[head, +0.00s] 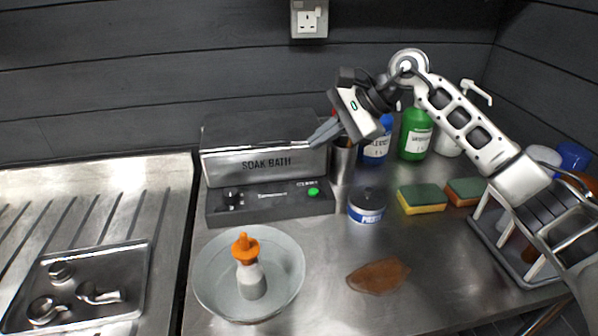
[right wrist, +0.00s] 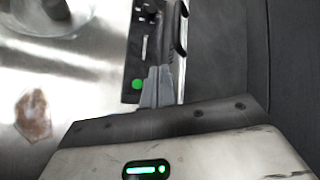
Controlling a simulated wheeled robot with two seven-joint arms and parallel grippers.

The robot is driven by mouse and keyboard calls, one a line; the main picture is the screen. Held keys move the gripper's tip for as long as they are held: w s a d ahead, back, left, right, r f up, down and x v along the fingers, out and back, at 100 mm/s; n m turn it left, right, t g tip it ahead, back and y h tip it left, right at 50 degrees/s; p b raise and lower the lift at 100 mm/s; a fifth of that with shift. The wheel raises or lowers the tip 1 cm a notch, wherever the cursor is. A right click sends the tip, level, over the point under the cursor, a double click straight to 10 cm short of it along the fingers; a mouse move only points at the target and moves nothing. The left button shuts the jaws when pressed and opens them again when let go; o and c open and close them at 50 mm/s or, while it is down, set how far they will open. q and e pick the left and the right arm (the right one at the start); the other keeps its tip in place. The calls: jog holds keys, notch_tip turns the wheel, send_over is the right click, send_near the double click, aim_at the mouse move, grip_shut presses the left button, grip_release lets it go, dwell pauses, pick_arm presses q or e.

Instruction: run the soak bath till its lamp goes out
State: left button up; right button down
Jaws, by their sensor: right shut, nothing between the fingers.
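The soak bath (head: 262,163) is a grey box with its name on the front, standing against the back wall. Its lid looks shut. Its dark front panel (head: 270,203) has a black knob (head: 232,197) at the left and a bright green round spot (head: 313,191) at the right. I cannot tell whether the spot is a lit lamp or a button. The green spot also shows in the right wrist view (right wrist: 138,84). My right gripper (head: 322,133) is shut and empty, over the bath's right end. Its fingertips (right wrist: 158,75) appear beside the panel. My left gripper is out of view.
A round metal basin (head: 207,281) holds an orange-topped bottle (head: 250,275). A tin (head: 367,207), a steel cup (head: 343,162), blue and green bottles (head: 415,138) and sponges (head: 422,198) stand right of the bath. A rack (head: 515,255) stands far right; a brown patch (head: 378,276) lies in front.

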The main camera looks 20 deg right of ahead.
aim_at(313, 192)
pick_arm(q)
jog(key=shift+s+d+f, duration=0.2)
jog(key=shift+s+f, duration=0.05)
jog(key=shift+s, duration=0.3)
pick_arm(e)
jog(key=shift+s, duration=0.15)
